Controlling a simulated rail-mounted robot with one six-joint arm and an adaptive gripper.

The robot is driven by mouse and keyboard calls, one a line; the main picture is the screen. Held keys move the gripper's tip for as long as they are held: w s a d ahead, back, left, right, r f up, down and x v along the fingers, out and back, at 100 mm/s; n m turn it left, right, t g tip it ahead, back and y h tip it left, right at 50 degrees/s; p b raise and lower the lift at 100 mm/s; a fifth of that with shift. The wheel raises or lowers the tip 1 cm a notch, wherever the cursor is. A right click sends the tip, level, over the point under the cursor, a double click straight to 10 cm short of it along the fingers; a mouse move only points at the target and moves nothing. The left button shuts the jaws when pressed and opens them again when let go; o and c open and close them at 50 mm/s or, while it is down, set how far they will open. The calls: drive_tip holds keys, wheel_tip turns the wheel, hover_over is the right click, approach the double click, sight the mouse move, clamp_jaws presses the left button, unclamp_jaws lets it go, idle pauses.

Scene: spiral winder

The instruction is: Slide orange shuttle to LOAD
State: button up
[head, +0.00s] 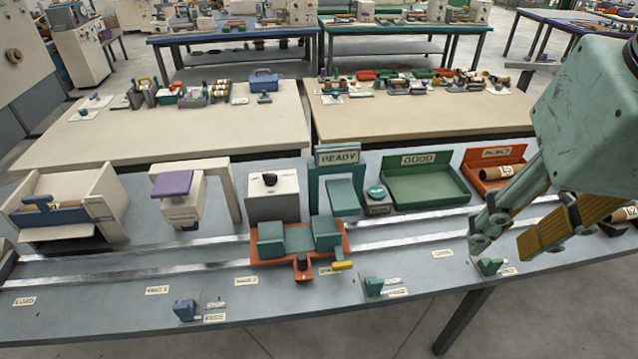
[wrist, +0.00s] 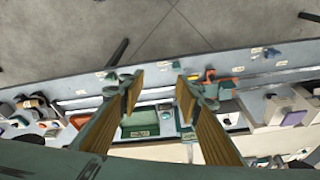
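The orange shuttle (head: 262,273) carries teal blocks and has a short front post. It sits on two metal rails (head: 180,274) near the middle of the bench, in front of the READY station. The LOAD label (head: 25,300) is at the bench's far left front, with a cream box station (head: 88,190) behind it. My gripper (head: 507,245) is above the right part of the bench, well right of the shuttle. In the wrist view my gripper (wrist: 158,92) is open, with nothing between its fingers. Part of the shuttle (wrist: 211,75) shows beyond the right finger there.
A purple-topped station (head: 176,188) and a grey box (head: 272,195) stand behind the rails. The READY station (head: 338,180), green GOOD tray (head: 425,185) and orange REJECT tray (head: 500,158) are further right. Small blue and green levers line the front edge. The rails left of the shuttle look clear.

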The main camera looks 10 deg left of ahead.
drive_tip(key=w+a+f+g, duration=0.1)
drive_tip(key=w+a+f, duration=0.2)
drive_tip(key=w+a, duration=0.4)
drive_tip(key=g, duration=0.2)
hover_over(302, 256)
wheel_tip(302, 256, down, 24)
drive_tip(key=shift+f, duration=0.25)
drive_tip(key=shift+f+b, duration=0.1)
drive_tip(key=shift+b, duration=0.2)
drive_tip(key=shift+f+b, duration=1)
drive_tip(key=shift+f, duration=5.75)
drive_tip(key=shift+c, duration=0.9)
clamp_jaws()
